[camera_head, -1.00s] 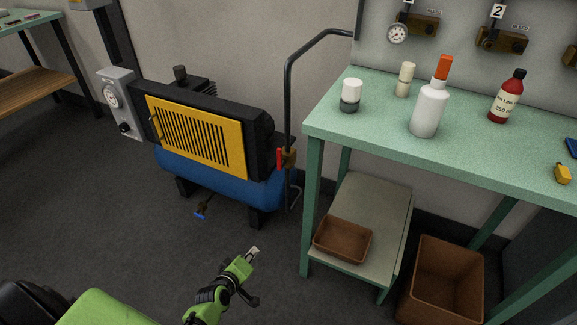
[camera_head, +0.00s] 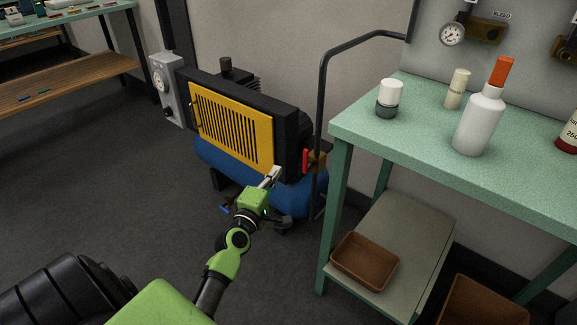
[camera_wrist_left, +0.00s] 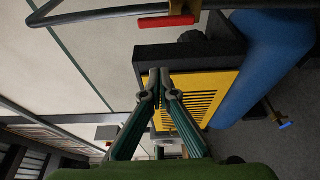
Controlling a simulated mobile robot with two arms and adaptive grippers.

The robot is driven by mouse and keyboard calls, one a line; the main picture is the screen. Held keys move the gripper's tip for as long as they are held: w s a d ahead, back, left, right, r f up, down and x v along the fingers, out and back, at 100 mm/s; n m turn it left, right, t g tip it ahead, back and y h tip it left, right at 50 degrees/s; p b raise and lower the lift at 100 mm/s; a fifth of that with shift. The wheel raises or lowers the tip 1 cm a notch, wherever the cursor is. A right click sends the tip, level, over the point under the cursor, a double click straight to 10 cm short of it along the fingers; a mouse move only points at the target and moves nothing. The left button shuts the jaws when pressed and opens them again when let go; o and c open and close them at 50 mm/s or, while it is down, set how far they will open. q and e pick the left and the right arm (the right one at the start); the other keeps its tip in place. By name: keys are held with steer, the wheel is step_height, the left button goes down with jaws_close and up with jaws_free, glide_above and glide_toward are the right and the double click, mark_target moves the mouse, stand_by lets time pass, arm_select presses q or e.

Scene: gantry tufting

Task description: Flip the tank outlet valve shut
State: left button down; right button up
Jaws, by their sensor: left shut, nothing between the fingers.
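The tank outlet valve is a red lever (camera_head: 306,160) on a brass body (camera_head: 319,162), at the right end of the compressor beside the black pipe. The lever stands upright, roughly along the pipe. In the left wrist view the red lever (camera_wrist_left: 167,21) is near the top edge, apart from my fingers. My left gripper (camera_head: 273,174) is shut and empty, just left of and slightly below the lever in the head view, in front of the yellow grille. Its fingertips (camera_wrist_left: 160,78) also show in the wrist view. My right gripper is out of view.
The compressor has a yellow grille (camera_head: 231,126) above a blue tank (camera_head: 238,168). A blue-handled valve (camera_wrist_left: 285,126) sits under the tank. The bent black pipe (camera_head: 321,110) rises beside the green bench (camera_head: 430,140). Open floor (camera_head: 110,180) lies to the left.

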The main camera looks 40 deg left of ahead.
arm_select(q)
steer(key=w+d, duration=0.1)
steer(key=w, duration=0.7)
steer(key=shift+w+d, duration=0.3)
steer(key=shift+w, duration=0.1)
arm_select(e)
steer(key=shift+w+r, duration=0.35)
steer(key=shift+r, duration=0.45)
arm_select(q)
steer(key=shift+b, duration=0.35)
